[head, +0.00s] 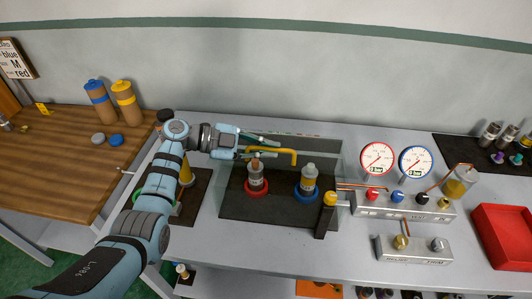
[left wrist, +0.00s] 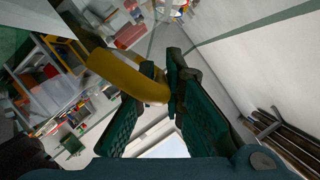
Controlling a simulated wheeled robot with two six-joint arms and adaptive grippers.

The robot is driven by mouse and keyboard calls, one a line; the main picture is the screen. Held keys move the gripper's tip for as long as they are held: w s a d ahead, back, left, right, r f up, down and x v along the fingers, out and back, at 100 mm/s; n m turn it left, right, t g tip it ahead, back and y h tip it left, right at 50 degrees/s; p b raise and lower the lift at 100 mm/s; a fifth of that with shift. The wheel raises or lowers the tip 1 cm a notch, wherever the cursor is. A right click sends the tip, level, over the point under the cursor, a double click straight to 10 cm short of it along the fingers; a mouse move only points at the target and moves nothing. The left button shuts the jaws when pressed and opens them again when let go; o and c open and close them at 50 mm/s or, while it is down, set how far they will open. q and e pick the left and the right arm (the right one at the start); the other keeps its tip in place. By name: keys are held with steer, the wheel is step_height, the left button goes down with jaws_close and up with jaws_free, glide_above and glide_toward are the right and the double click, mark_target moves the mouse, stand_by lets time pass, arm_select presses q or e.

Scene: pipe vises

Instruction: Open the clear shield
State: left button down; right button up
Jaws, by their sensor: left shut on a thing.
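The clear shield (head: 318,151) is a see-through greyish pane at the back of a dark mat, behind two bottles. A bent yellow handle (head: 284,151) shows in front of it. How far the shield is tilted is hard to tell. My left gripper (head: 258,148) is shut on the yellow handle near its left end. In the left wrist view the handle (left wrist: 125,76) passes between the two green finger pads (left wrist: 160,95). My right gripper is not in view.
A bottle on a red ring (head: 256,180) and one on a blue ring (head: 308,180) stand on the dark mat (head: 270,208). A black post with a yellow cap (head: 325,215), two gauges (head: 378,158) and a red tray (head: 502,238) are to the right.

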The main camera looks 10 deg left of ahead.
arm_select(q)
steer(key=w+r+n+b, duration=0.1)
steer(key=r+b, duration=0.1)
steer(key=w+r+n+g+b, duration=0.1)
steer(key=w+b, duration=0.1)
steer(key=shift+r, duration=0.4)
steer(key=shift+w+r+b, duration=0.35)
steer(key=shift+r+b, duration=0.05)
steer(key=shift+b, duration=0.35)
steer(key=shift+w+r, duration=0.15)
steer(key=shift+r, duration=0.15)
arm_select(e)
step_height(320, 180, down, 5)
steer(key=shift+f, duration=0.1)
